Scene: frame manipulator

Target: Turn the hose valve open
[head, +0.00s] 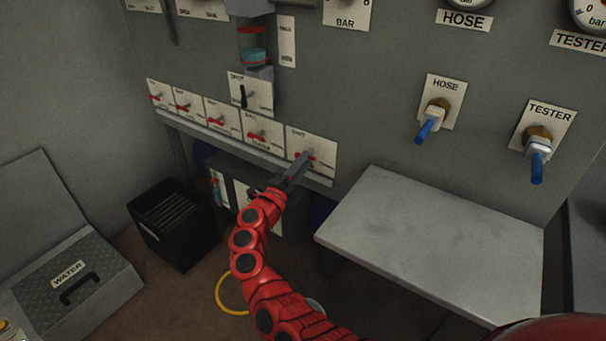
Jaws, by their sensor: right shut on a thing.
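A row of small valves with red handles sits on white plates along the lower edge of the grey panel. My right gripper (297,171) reaches up to the rightmost plate (322,152) and is shut on its red valve handle (304,155). The fingers partly cover this handle, and its exact angle is hard to tell. The small print on the plate is too blurred to read fully. A plate marked HOSE (449,88) with a blue-ended fitting (424,131) is higher up to the right. My left gripper is not in view.
A grey shelf (440,240) juts out to the right of my right arm. A TESTER fitting (537,163) is above its right end. A black open box (173,222) and a WATER case (70,285) stand at the lower left. A black lever (243,95) is above the valve row.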

